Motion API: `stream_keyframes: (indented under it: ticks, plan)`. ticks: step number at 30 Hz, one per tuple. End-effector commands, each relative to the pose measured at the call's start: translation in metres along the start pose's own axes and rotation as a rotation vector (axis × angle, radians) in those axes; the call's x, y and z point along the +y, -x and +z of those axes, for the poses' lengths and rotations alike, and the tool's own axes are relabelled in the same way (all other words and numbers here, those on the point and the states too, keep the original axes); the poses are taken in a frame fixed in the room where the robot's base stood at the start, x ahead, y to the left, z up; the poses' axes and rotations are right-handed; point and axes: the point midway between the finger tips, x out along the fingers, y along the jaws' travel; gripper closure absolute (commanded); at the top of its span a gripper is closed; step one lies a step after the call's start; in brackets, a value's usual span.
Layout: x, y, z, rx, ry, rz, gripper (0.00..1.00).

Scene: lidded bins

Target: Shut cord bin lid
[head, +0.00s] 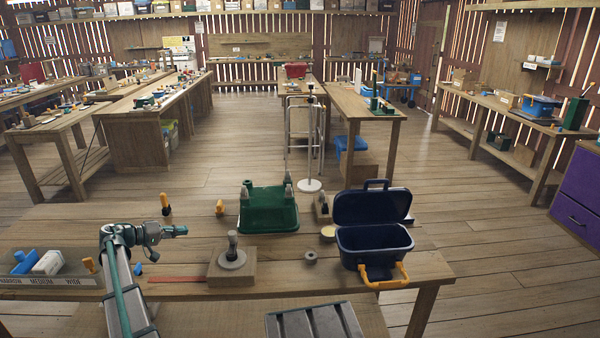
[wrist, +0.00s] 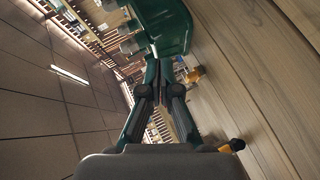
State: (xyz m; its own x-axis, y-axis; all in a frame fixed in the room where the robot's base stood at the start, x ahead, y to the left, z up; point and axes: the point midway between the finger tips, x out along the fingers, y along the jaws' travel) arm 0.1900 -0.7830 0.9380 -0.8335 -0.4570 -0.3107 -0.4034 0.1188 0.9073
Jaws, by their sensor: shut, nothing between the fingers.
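A dark blue bin (head: 374,240) stands near the right end of the front bench, with an orange handle or latch at its front. Its lid (head: 371,207) is open and stands up at the back. I cannot read a label, so I cannot tell for sure that it is the cord bin. My gripper (head: 183,231) is to the left of this bin, apart from it, above the bench and pointing right. In the wrist view my gripper (wrist: 158,68) has its fingers together with nothing held. The blue bin is not recognisable in the wrist view.
A wooden block with a grey knob (head: 232,262), a grey ring (head: 311,257) and a grey ribbed box (head: 312,322) are nearby.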

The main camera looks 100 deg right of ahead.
Motion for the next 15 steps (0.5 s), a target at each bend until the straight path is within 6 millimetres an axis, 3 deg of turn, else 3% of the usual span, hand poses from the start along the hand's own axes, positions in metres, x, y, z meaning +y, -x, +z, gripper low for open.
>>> stream_keyframes:
  ticks: [1, 8, 15]
  plan:
    - [0.024, -0.034, -0.009, -0.049, -0.021, 0.031, 1.00]
    - [0.128, -0.167, -0.005, -0.246, -0.095, 0.167, 1.00]
    - [0.248, -0.297, 0.033, -0.460, -0.162, 0.309, 1.00]
